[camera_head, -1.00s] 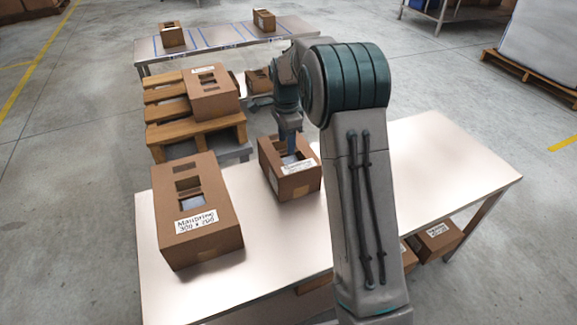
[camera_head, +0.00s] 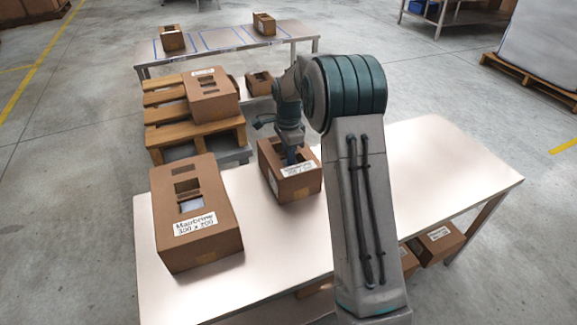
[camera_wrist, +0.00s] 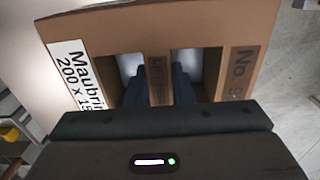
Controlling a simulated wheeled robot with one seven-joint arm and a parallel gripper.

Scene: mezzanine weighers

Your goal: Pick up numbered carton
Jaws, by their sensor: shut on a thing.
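A brown carton (camera_head: 296,187) with a white label on its front stands on the near steel table (camera_head: 400,165). The wrist view shows the same carton (camera_wrist: 235,40) close up, with a label reading "Maubri... 200 x 1..." and a "No." marking, its last part hidden. My gripper (camera_wrist: 160,85) reaches down into its two top openings and is shut on the strip between them. The head view shows my gripper (camera_head: 291,155) over the carton, its fingertips mostly hidden. I cannot tell whether the carton touches the table.
A larger carton (camera_head: 195,225) labelled "300 x 200" stands to the left on the same table. Behind are a wooden pallet (camera_head: 165,128) bearing a carton (camera_head: 211,100), and a far table (camera_head: 225,42) with two cartons. More cartons (camera_head: 437,240) sit below the near table. Its right side is clear.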

